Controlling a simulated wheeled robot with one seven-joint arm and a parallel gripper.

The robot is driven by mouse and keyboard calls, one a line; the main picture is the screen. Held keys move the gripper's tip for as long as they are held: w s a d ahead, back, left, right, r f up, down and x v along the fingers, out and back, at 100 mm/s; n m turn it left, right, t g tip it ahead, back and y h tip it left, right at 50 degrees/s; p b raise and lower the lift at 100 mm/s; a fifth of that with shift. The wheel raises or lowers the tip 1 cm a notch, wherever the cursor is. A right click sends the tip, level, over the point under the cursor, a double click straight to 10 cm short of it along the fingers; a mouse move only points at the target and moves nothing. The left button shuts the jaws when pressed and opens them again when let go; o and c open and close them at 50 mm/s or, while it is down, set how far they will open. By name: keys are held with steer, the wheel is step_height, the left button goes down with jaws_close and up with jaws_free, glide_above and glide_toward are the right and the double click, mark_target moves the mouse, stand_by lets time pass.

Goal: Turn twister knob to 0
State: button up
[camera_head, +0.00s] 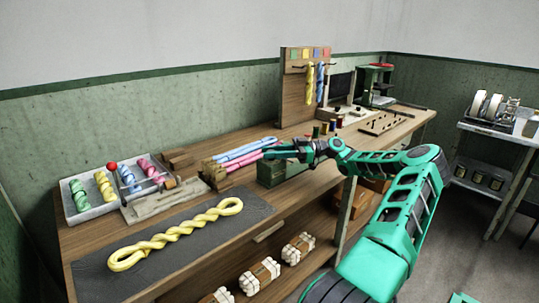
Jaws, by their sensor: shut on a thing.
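My gripper (272,152) reaches in from the right over the bench and is shut at the dark green box (270,176), by the right ends of a blue strand (243,150) and a pink strand (240,160). The green box looks like the twister housing. The twister knob is not clearly visible; what lies between the fingers is hidden and too small to make out. No dial marks or 0 can be read. The left ends of the strands lie at a wooden block (213,173).
A yellow twisted skein (175,235) lies on a dark mat (240,212) at the front left. A white tray (72,205) holds several coloured skeins. A peg board (297,100) and a pegged rack (388,122) stand behind my arm. White bundles (260,275) lie on the lower shelf.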

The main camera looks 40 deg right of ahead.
steer(key=shift+w+r+n+g+y, duration=0.1)
steer(key=shift+n+g+y, duration=0.65)
steer(key=shift+n+g, duration=1)
steer(key=shift+w+n+g+y, duration=0.1)
steer(key=shift+n+g+y, duration=0.8)
steer(key=shift+g, duration=1.45)
steer(key=shift+n+g, duration=0.65)
steer(key=shift+g, duration=0.15)
steer(key=o, duration=1)
steer(key=shift+o, duration=0.2)
steer(key=shift+s, duration=0.1)
